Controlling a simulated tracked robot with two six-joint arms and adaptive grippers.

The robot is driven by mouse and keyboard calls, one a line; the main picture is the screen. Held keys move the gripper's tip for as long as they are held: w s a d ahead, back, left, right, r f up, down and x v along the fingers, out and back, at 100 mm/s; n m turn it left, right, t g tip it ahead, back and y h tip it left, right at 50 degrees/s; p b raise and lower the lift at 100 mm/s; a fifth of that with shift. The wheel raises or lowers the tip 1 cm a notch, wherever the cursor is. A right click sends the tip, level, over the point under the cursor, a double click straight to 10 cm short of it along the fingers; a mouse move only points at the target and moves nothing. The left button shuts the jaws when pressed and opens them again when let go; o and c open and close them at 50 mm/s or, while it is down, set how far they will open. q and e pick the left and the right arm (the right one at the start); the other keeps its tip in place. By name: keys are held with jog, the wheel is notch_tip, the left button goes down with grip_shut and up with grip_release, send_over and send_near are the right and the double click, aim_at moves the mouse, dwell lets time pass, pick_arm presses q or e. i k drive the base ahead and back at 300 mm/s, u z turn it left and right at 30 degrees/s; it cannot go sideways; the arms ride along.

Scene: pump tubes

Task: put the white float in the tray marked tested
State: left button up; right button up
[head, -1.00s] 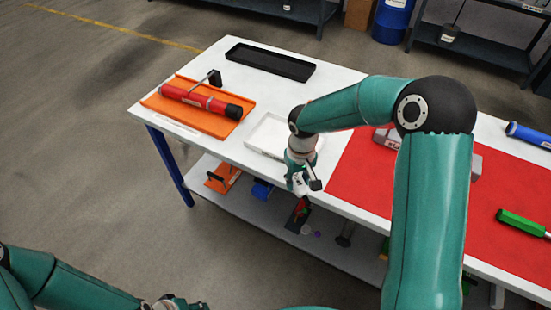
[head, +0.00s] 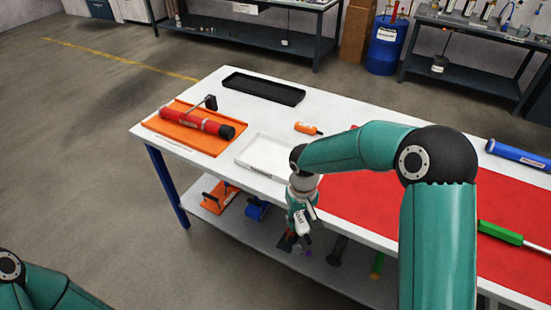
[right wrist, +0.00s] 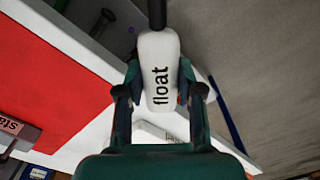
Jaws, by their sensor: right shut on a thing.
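The white float (right wrist: 158,70), lettered "float" and with a dark stem, is held between the fingers of my right gripper (right wrist: 160,88) in the right wrist view. In the head view my right gripper (head: 301,228) hangs off the table's front edge, in front of and to the right of a shallow white tray (head: 248,159). The tray looks empty, and the label on its front is too small to read. My left gripper is out of view; only part of that arm shows at bottom left.
On the white table (head: 215,95) are an orange tray (head: 172,133) with a red pump tube (head: 196,122), a black tray (head: 262,88), an orange-handled tool (head: 308,129) and a red mat (head: 350,205). A lower shelf (head: 235,232) holds several parts under the table edge.

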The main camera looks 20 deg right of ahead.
aim_at(273, 160)
jog(key=z, duration=0.05)
jog(key=i, duration=1.35)
jog(key=u, duration=0.1)
